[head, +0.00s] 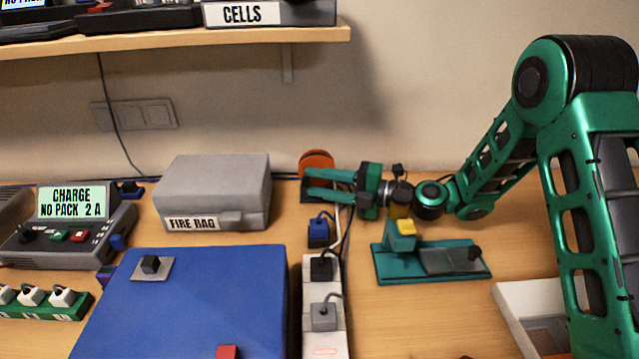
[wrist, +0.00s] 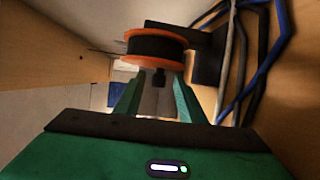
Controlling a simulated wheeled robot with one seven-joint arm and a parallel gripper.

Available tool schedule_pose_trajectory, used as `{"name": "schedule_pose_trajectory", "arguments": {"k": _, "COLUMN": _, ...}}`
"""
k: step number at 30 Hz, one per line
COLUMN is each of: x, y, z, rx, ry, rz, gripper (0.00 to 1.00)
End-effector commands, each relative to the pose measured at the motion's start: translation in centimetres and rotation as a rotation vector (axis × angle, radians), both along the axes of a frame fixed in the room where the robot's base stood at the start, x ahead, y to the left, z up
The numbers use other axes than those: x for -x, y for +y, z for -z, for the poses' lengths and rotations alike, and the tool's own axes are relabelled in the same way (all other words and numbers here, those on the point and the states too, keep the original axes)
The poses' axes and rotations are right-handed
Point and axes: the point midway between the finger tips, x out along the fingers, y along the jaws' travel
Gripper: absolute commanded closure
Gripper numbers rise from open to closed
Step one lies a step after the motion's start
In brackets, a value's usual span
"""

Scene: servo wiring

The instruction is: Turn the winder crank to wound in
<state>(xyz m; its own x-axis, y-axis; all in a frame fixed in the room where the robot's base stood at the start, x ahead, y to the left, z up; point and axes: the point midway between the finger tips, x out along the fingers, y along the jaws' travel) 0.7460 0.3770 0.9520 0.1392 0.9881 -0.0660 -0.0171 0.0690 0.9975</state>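The winder (head: 316,160) is an orange-rimmed reel on a dark stand at the back of the bench, by the wall. In the wrist view, the reel (wrist: 158,48) shows orange flanges around a black winding, with a dark block beside it. A small dark knob (wrist: 159,77), which looks like the crank's handle, shows just below the reel. My gripper (head: 308,183) points left at the winder, its two green fingers apart. In the wrist view, the fingers (wrist: 157,88) stand either side of the knob's line. I cannot tell whether they touch it. The crank's arm is not clear.
A power strip (head: 312,288) with plugs and cables runs close in front of the winder. A grey fire bag box (head: 212,190) stands left of it. A teal fixture (head: 432,262) sits under my arm. A shelf (head: 180,40) overhangs the back left.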

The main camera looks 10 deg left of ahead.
Motion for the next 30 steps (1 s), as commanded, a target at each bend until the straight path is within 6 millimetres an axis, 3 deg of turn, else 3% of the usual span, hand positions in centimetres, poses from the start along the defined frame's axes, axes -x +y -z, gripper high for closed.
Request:
{"name": "schedule_pose_trajectory", "arguments": {"k": 18, "x": 0.9, "y": -8.6, "z": -0.5, "rx": 0.0, "ry": 0.003, "rz": 0.005, "gripper": 0.64}}
{"name": "schedule_pose_trajectory", "arguments": {"k": 30, "x": 1.2, "y": -10.1, "z": -0.6, "rx": 0.0, "ry": 0.002, "rz": 0.002, "gripper": 0.64}}
